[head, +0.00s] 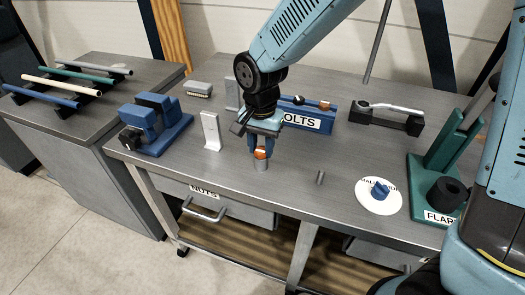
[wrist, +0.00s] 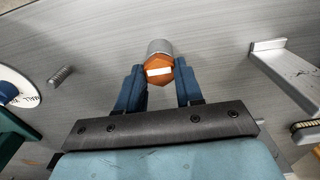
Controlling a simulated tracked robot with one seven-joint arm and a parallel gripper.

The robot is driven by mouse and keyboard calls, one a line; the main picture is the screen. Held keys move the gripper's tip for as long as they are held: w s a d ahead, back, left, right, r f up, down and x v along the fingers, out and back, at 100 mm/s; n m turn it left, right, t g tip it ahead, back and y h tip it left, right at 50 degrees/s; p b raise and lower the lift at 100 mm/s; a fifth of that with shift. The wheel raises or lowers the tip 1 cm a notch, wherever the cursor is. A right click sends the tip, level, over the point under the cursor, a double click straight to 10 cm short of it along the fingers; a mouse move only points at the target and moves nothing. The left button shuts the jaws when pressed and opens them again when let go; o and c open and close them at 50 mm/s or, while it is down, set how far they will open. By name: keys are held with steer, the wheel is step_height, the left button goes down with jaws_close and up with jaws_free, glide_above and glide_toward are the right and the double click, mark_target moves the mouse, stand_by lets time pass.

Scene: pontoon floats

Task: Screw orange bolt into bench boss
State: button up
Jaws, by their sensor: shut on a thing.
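The orange bolt (head: 261,153) is between the blue fingers of my gripper (head: 259,146), right at the top of the grey cylindrical bench boss (head: 261,166). In the wrist view the orange hex head (wrist: 158,75) has a white stripe across it. My gripper (wrist: 159,82) is shut on this head, one finger at each side. The boss (wrist: 159,46) shows just beyond the head. The bolt's shank is hidden, so I cannot tell how deep it sits in the boss.
A grey upright bracket (head: 211,131) and blue vise (head: 155,123) stand left. The blue BOLTS rack (head: 329,116) is behind.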

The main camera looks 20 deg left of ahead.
steer(key=o, duration=0.9)
